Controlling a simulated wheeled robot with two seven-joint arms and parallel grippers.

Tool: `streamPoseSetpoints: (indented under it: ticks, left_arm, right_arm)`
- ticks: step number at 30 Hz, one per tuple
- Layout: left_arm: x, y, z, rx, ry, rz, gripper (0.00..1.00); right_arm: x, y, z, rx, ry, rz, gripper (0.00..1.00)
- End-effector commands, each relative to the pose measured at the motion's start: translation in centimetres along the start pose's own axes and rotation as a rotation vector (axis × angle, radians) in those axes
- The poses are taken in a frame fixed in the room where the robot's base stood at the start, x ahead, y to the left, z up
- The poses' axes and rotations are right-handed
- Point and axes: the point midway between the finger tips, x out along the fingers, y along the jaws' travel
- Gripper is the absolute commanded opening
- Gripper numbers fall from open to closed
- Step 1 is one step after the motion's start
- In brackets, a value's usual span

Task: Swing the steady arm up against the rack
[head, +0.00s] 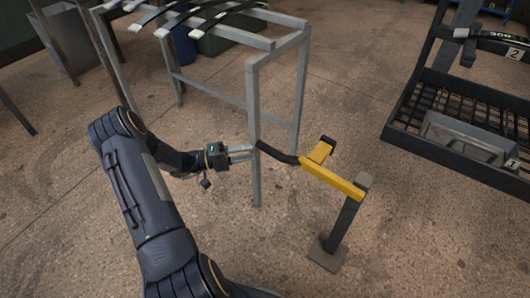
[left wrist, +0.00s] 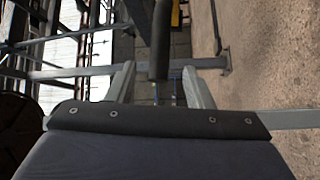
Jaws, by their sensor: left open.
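The steady arm (head: 332,179) is a yellow bar on top of a dark post (head: 345,222) with a square foot. A short yellow stub with a black end rises beside the bar. Its black handle (head: 277,153) points left toward the grey rack (head: 254,105) and ends close to the rack's near leg. My left gripper (head: 250,151) is at that handle end, with its fingers open. In the left wrist view the dark handle (left wrist: 160,42) reaches between the two spread fingertips (left wrist: 158,78), and I cannot tell whether it touches them. My right gripper is not in view.
Dark leaf springs (head: 212,18) lie across the rack's top. A black rack (head: 455,160) with a mesh shelf and numbered labels stands at the right. A grey bin (head: 75,38) is at the back left. The floor around the post is clear.

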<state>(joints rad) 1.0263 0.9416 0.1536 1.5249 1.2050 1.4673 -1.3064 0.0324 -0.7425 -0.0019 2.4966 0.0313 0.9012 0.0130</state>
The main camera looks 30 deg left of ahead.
Motion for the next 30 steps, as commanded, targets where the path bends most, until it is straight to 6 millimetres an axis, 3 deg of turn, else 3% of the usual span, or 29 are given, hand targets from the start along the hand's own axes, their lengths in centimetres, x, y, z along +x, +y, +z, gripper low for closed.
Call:
streamPoseSetpoints:
  ticks: [15,26,30]
  left_arm:
    - [6.9,-0.1,0.0,0.002,0.001,0.002,0.47]
    - [7.7,0.0,0.0,0.001,0.002,0.001,0.47]
    - [7.7,0.0,0.0,0.000,0.002,0.001,0.32]
  right_arm:
    - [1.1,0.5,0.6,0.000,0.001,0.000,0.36]
    - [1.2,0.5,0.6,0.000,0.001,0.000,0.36]
    - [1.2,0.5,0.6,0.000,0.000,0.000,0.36]
